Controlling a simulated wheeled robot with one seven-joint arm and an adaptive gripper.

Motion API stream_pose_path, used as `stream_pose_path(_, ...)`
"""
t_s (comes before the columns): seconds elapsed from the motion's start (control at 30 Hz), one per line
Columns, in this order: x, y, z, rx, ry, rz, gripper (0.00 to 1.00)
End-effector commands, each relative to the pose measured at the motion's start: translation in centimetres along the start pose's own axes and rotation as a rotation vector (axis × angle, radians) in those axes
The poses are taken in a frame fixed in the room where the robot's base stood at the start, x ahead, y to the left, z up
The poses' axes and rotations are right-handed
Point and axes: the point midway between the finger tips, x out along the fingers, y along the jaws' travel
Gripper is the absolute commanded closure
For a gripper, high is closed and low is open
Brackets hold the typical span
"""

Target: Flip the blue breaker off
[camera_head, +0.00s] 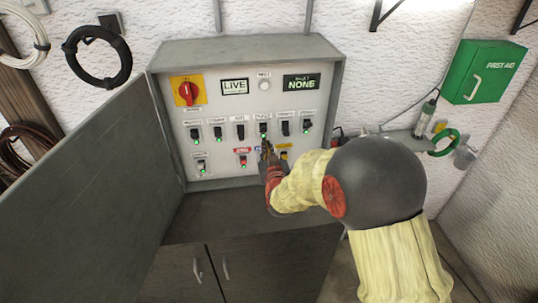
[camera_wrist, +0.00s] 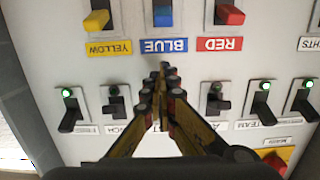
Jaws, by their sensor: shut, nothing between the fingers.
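The blue breaker (camera_wrist: 163,14) is at the top edge of the wrist view, partly cut off, above its upside-down BLUE label (camera_wrist: 164,45). Its lever position and lamp cannot be made out. The yellow breaker (camera_wrist: 97,18) is to its left and the red breaker (camera_wrist: 229,14) to its right. My gripper (camera_wrist: 163,68) is shut and empty, its tips just below the BLUE label in that view. Whether they touch the panel I cannot tell. In the head view my gripper (camera_head: 266,148) is in front of the panel's lower row and hides the blue breaker.
The grey panel box (camera_head: 225,115) has a row of several black breakers above, a red rotary switch (camera_head: 188,92), and an open door (camera_head: 95,190) at left. A LIVE sign (camera_head: 235,87) and a NONE display (camera_head: 301,82) are above. A shelf is at right.

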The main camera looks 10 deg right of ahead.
Motion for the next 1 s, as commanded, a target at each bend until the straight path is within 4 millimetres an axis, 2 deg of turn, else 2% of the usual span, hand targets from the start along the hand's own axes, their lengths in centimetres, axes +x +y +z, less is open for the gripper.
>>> stream_pose_path(0.1,1.9,0.0,0.3,0.0,-0.002,0.001,1.0)
stream_pose_path(0.2,1.0,0.0,2.0,-0.001,-0.003,0.0,1.0)
stream_pose_path(0.4,0.4,0.0,3.6,0.001,-0.002,0.0,1.0)
stream_pose_path(1.0,0.2,0.0,4.0,0.0,0.009,0.0,1.0)
